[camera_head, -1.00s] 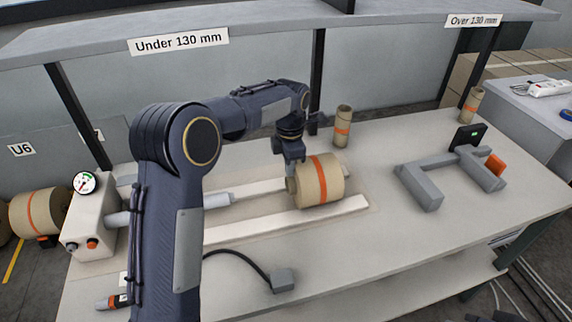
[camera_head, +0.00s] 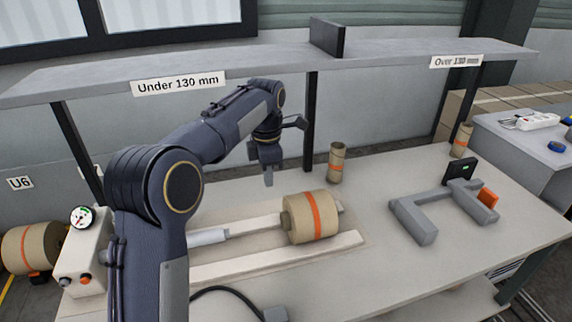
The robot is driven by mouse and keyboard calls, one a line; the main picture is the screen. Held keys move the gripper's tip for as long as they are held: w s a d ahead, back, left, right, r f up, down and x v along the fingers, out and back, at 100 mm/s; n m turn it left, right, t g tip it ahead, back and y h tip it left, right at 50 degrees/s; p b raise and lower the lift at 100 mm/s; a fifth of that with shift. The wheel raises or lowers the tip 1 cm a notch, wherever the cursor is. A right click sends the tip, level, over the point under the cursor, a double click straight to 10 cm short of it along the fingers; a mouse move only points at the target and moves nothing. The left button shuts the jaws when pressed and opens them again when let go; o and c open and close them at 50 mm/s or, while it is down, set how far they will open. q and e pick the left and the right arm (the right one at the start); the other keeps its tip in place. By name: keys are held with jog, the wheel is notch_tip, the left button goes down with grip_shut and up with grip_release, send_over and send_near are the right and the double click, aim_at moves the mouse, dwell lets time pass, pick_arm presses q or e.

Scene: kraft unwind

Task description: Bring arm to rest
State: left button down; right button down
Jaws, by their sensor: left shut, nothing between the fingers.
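My left arm comes in from the left, and its gripper (camera_head: 268,180) points down above the bench. The gripper is shut and empty. It hangs above and to the left of a kraft roll (camera_head: 312,218) with an orange band, apart from it. My right gripper is not in view.
A shelf (camera_head: 300,66) labelled "Under 130 mm" and "Over 130 mm" runs above the bench (camera_head: 360,275). A small upright roll (camera_head: 336,163) stands near a shelf post. A grey U-shaped fixture (camera_head: 412,222) is at right. A gauge box (camera_head: 84,262) stands at left.

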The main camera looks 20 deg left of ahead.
pick_arm(q)
jog(key=s+a+r+m+t+h, duration=0.1)
jog(key=s+a+r+m+h, duration=0.1)
jog(key=s+m, duration=0.55)
jog(key=s+a+r+m+t+h, duration=0.1)
jog(key=s+a+m+t, duration=0.2)
jog(key=s, duration=0.8)
jog(key=s+d+f+m+t, duration=0.1)
jog(key=s+d+f+m, duration=0.1)
jog(key=s+f+m, duration=0.2)
jog(key=s+d+f+m, duration=0.3)
jog(key=s+m, duration=0.5)
jog(key=s, duration=0.3)
jog(key=shift+s+f+t+h, duration=0.15)
jog(key=shift+f+t+h, duration=0.25)
jog(key=shift+a, duration=0.1)
